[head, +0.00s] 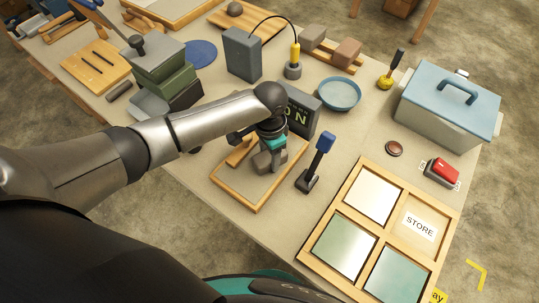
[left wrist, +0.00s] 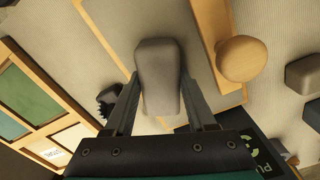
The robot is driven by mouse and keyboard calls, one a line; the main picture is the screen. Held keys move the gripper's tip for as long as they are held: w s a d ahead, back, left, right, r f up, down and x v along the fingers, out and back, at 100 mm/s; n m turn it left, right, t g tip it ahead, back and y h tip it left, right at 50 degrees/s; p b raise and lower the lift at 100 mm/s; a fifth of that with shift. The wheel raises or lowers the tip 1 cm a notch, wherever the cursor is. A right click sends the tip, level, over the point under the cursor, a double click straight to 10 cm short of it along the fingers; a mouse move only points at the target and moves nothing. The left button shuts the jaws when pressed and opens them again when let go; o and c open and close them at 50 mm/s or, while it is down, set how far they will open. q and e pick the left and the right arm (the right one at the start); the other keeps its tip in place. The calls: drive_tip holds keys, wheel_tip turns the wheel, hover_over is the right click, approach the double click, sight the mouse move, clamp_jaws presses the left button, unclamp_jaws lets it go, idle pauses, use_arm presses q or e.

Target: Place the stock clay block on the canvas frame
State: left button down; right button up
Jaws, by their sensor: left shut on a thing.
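A grey clay block (left wrist: 158,72) is between the two fingers of my left gripper (left wrist: 155,108) in the left wrist view. In the head view my left gripper (head: 270,157) points down over the canvas frame (head: 247,200), a wooden-edged rectangle with a pale canvas face. The block (head: 261,164) shows low at the fingers, partly covered. I cannot tell whether it touches the canvas or hangs just above it. My right gripper is not in view.
A wooden round-ended tool (head: 240,150) lies at the frame's left edge. A blue-topped black stand (head: 315,163) is just right of the frame, and a dark lettered display (head: 303,112) stands behind. A divided wooden tray (head: 385,236) is at the front right.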

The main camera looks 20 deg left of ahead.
sight(270, 156)
use_arm(q)
drive_tip(key=shift+f, duration=0.1)
drive_tip(key=shift+c, duration=1.1)
unclamp_jaws()
wheel_tip(270, 156, up, 12)
drive_tip(key=p, duration=0.3)
drive_tip(key=shift+r, duration=0.2)
drive_tip(key=shift+s, duration=0.1)
